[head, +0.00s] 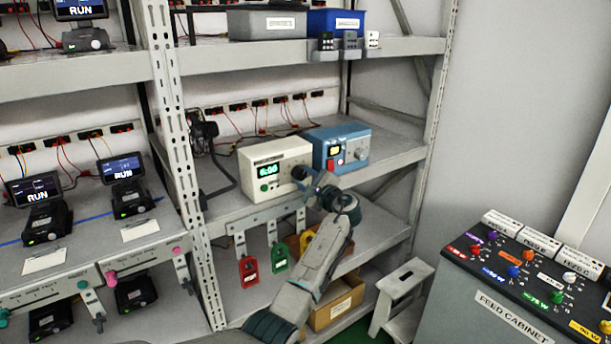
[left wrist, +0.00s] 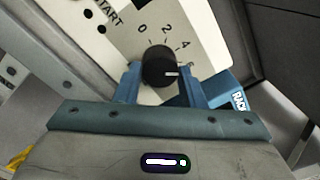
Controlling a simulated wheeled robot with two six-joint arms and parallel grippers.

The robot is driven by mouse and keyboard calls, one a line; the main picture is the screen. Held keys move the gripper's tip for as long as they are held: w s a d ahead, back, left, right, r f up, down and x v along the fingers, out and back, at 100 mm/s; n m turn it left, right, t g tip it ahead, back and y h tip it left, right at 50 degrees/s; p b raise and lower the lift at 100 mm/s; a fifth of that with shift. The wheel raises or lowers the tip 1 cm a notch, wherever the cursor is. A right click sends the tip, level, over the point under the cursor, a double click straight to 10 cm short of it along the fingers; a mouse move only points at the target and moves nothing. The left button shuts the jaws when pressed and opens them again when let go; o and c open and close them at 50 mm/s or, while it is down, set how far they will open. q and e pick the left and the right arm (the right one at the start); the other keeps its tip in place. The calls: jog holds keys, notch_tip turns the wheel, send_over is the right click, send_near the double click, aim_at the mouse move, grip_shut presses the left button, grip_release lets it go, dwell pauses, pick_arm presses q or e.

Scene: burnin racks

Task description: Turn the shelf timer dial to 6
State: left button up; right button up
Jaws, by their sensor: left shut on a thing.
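The shelf timer (head: 275,168) is a cream box on the middle shelf, with a green-lit display that appears to read 6:00 and a green button below it. Its black dial (left wrist: 159,67) shows in the left wrist view, with 0, 2 and 4 printed around it and a further mark partly hidden by a finger. The dial's white pointer line points right, past the 4. My left gripper (head: 317,187) is at the timer's front right; its blue fingers, also in the left wrist view (left wrist: 160,84), are shut on the dial from both sides. My right gripper is not in view.
A blue box (head: 340,147) with a red switch and a knob stands right beside the timer. Red and green tags (head: 249,270) hang below the shelf edge. A rack upright (head: 180,150) stands left. A feed cabinet (head: 520,305) and a step stool (head: 402,295) are at right.

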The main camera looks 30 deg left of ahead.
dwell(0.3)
pick_arm(q)
jog(key=o, duration=1)
jog(key=shift+d, duration=0.1)
jog(key=shift+s+d+f, duration=0.1)
jog(key=shift+d+f, duration=0.05)
jog(key=shift+d, duration=0.05)
jog(key=b+v, duration=0.4)
jog(key=v, duration=0.6)
